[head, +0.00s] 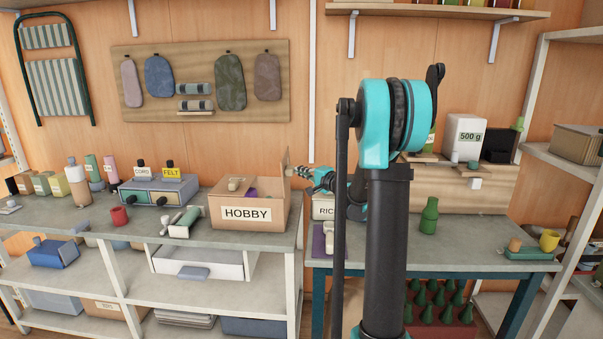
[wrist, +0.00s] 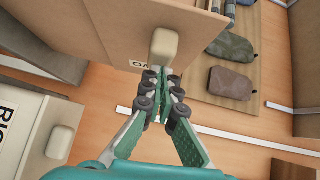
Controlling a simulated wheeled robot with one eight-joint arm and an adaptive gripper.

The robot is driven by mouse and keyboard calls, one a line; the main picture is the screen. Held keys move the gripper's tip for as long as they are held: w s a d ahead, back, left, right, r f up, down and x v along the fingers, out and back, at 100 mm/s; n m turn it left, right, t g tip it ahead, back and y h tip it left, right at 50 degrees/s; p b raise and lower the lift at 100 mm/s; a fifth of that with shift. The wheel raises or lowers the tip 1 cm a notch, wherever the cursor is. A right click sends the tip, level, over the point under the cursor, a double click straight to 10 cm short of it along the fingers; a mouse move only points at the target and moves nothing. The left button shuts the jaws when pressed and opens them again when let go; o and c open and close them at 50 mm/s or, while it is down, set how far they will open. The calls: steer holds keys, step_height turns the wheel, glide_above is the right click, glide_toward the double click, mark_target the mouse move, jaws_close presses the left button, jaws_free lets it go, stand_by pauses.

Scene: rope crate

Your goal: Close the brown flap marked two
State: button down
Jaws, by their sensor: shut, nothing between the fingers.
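The cardboard HOBBY box (head: 250,214) stands on the left bench. Its right-hand brown flap (head: 287,176) stands upright. In the wrist view a brown panel, which looks like this flap (wrist: 110,35), fills the top left. It carries a cream knob (wrist: 163,48) and a small white label (wrist: 140,65), partly hidden, so I cannot read it fully. My gripper (head: 312,172) is just right of the upright flap, pointing left. In the wrist view its fingers (wrist: 163,84) are together and empty, close by the knob; I cannot tell whether they touch it.
A second cream knob (head: 235,184) shows at the HOBBY box's top, near something purple. The RICE box (head: 324,208) stands right of the gap between benches. A green bottle (head: 429,216) stands right.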

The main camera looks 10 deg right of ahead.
mark_target(283, 165)
steer(key=shift+a+r, duration=0.15)
steer(key=shift+a, duration=0.1)
steer(key=shift+n, duration=0.3)
steer(key=a+n+g+h, duration=0.1)
steer(key=a, duration=0.1)
steer(key=w+a+r+n+g+h, duration=0.1)
steer(key=a, duration=0.1)
steer(key=w+a+n+g+h, duration=0.1)
steer(key=a+h, duration=0.1)
steer(key=a, duration=0.1)
steer(key=shift+r+n+g, duration=0.3)
steer(key=shift+n, duration=0.1)
steer(key=w+a+f+n+g+h, duration=0.2)
steer(key=a+f+n+h, duration=0.1)
steer(key=a+f+h, duration=0.2)
steer(key=shift+a+g+h, duration=0.3)
steer(key=shift+a+h, duration=0.2)
steer(key=shift+a, duration=0.85)
steer(key=shift+r, duration=0.15)
